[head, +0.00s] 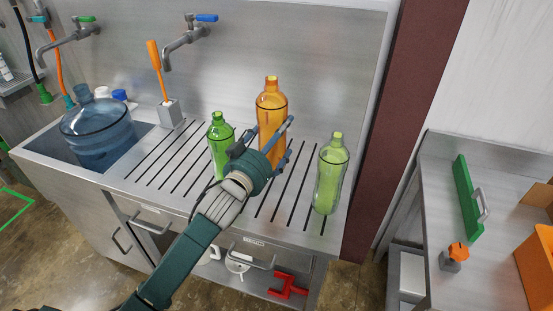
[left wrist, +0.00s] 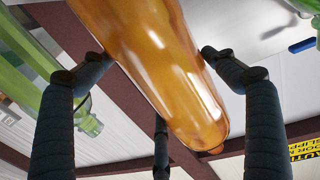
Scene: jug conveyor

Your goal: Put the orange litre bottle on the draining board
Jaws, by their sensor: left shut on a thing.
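The orange litre bottle (head: 271,103) is upright over the right half of the slatted draining board (head: 265,212). My left gripper (head: 268,146) is shut on its lower body. In the left wrist view the orange bottle (left wrist: 165,65) fills the space between the dark fingers. Its base is hidden behind my gripper in the head view, so I cannot tell whether it touches the board. My right gripper is not in view.
A green bottle (head: 218,138) stands just left of my gripper and a pale green bottle (head: 331,175) stands at the board's right end. A blue water jug (head: 97,130) sits in the sink. An orange-handled brush (head: 155,58) stands behind. A steel counter (head: 443,190) is at right.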

